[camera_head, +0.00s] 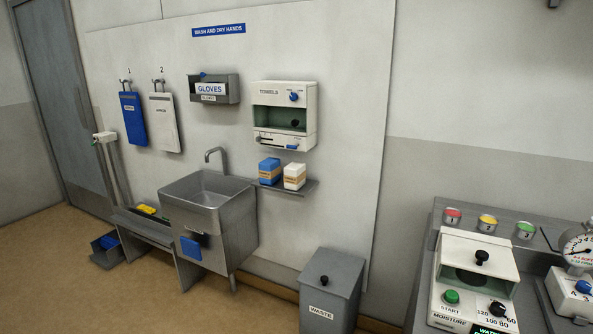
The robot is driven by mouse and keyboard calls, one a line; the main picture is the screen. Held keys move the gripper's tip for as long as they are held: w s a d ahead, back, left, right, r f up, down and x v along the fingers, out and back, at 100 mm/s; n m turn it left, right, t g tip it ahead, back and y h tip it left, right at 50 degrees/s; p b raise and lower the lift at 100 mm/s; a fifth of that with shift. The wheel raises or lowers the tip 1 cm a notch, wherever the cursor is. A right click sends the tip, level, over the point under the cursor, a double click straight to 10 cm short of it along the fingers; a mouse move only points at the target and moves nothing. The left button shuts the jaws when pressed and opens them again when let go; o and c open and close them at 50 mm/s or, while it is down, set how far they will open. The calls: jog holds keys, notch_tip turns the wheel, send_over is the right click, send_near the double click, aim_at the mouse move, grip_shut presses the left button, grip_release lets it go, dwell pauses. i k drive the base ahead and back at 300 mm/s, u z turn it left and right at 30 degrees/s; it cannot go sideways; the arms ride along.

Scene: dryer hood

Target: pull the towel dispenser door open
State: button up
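The white towel dispenser (312,118) is mounted on the wall panel, right of the glove box and above a small shelf. Its upper front carries a "TOWELS" label and a blue knob (294,96). Below that is a dark recessed or windowed area with a small dark knob or fitting (295,123). A slotted strip with a small blue piece (292,147) runs along the bottom. I cannot tell from here which part is the door or how far it stands open. My gripper does not show in this view, and nothing touches the dispenser.
A shelf (307,186) with two small boxes is under the dispenser. A steel sink (205,195) stands to its left. A grey waste bin (345,280) stands below right. A bench with a moisture device (470,285) fills the lower right. Floor (150,290) is open at lower left.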

aim_at(269, 94)
jog(key=u, duration=0.2)
jog(key=i, duration=1.45)
jog(key=u, duration=0.4)
jog(key=i, duration=1.2)
jog(key=u, duration=0.25)
